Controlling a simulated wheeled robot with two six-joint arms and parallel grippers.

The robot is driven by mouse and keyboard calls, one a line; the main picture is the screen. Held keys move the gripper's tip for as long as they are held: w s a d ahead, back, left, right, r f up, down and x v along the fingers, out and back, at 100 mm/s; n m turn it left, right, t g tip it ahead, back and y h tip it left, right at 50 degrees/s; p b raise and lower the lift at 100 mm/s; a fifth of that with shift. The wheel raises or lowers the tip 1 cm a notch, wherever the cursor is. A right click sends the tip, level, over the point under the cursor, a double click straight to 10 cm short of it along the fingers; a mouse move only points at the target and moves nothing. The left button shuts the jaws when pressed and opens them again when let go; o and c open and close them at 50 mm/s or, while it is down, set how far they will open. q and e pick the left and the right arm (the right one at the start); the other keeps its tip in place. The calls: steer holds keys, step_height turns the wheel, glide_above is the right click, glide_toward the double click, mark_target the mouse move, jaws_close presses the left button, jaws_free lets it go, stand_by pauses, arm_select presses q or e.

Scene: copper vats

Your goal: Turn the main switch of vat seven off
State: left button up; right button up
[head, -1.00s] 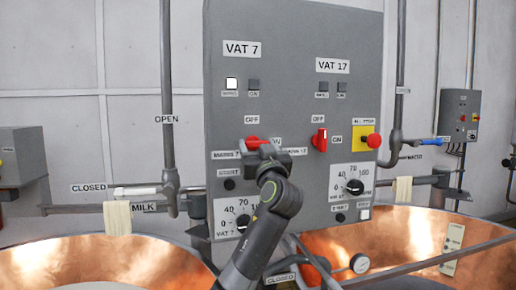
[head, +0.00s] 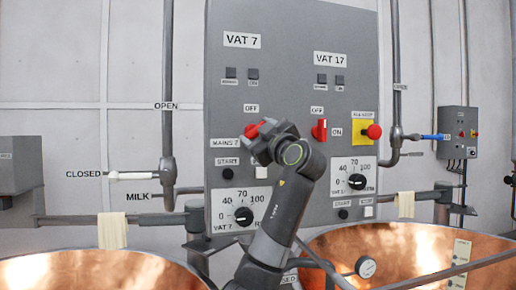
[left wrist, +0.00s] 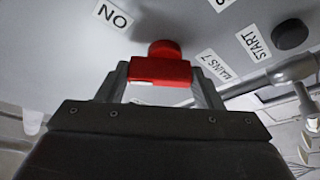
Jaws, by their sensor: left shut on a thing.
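The vat 7 main switch has a red handle (head: 254,129) on the grey panel (head: 222,95), under the VAT 7 plate, with an OFF label above it and a MAINS 7 label to its lower left. My left gripper (head: 265,134) is on this handle, tilted, and hides part of it and the ON side. In the left wrist view the red handle (left wrist: 160,71) sits between my two fingers, which are shut on it. The handle's exact angle is hard to tell. Both vat 7 lamps (head: 231,73) look dark. My right gripper is not in view.
The red vat 17 switch (head: 320,130) and the red stop button on yellow (head: 373,131) are to the right. Below are the vat 7 dial (head: 243,215) and START button (head: 227,174). Copper vats (head: 100,270) stand in front, with pipes at both sides.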

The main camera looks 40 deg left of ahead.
arm_select(q)
steer(key=shift+r+n+g+h, duration=0.1)
steer(key=shift+n+g+h, duration=0.4)
steer(key=shift+n, duration=1.45)
steer(key=shift+r+n+g+h, duration=0.2)
steer(key=shift+n+g, duration=0.55)
steer(key=shift+n, duration=1.15)
steer(key=shift+f+n+g+h, duration=0.1)
steer(key=shift+n+g+h, duration=0.45)
steer(key=shift+n, duration=1.4)
steer(key=shift+p, duration=0.3)
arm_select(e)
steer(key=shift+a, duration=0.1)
arm_select(q)
steer(key=o, duration=1)
steer(key=shift+s, duration=0.1)
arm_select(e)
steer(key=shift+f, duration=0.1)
arm_select(q)
steer(key=b+v, duration=0.5)
steer(key=v, duration=1.2)
steer(key=shift+d, duration=0.2)
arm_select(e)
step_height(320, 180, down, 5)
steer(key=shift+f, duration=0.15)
